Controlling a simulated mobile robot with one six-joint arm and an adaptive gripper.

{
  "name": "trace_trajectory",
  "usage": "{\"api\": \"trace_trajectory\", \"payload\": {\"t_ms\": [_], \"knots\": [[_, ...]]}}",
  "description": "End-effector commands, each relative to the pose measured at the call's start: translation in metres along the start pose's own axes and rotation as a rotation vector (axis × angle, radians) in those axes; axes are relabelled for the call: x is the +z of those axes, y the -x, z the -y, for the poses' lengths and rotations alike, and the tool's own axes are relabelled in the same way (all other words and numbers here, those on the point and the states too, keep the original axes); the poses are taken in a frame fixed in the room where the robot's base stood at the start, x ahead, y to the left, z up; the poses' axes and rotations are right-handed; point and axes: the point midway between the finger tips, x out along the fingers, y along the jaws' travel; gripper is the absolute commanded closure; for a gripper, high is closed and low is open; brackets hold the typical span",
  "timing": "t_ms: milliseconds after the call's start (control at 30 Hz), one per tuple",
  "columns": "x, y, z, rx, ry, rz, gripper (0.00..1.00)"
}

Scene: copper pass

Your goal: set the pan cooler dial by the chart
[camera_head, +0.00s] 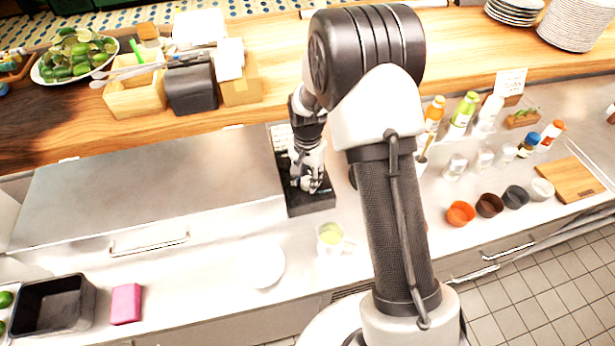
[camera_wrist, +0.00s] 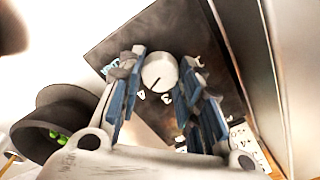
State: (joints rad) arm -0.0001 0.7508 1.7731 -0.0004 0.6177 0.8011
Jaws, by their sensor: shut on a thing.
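The cooler dial (camera_wrist: 160,72) is a round white knob with a dark pointer line, on a black panel (camera_wrist: 110,50) with white markings around it. In the wrist view the pointer line slants toward the picture's lower left. My gripper (camera_wrist: 160,85) has its two blue-padded fingers on either side of the knob and is shut on it. In the head view my gripper (camera_head: 308,182) reaches down to the black control box (camera_head: 312,205), and the dial is hidden there. A white printed card (camera_wrist: 243,140) shows partly at the lower right in the wrist view; its text is too small to read.
A closed steel lid (camera_head: 150,190) lies left of the box. A cup with pale green contents (camera_head: 330,238) and a white plate (camera_head: 260,265) stand in front. Bottles (camera_head: 460,115) and small bowls (camera_head: 488,205) stand right of my arm. A dark round container (camera_wrist: 50,125) is at the wrist view's left.

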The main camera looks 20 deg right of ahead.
Motion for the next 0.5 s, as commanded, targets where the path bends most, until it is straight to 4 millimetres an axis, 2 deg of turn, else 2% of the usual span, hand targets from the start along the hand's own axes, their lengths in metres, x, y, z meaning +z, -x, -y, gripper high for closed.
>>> {"api": "trace_trajectory", "payload": {"t_ms": [200,233,500], "knots": [[-0.0001,0.0002,0.0001,-0.001,-0.001,0.0,0.92],[-0.0002,0.0002,0.0001,-0.001,-0.001,0.0,0.66],[-0.0001,0.0001,0.0001,0.0,0.0,0.0,0.48]]}}
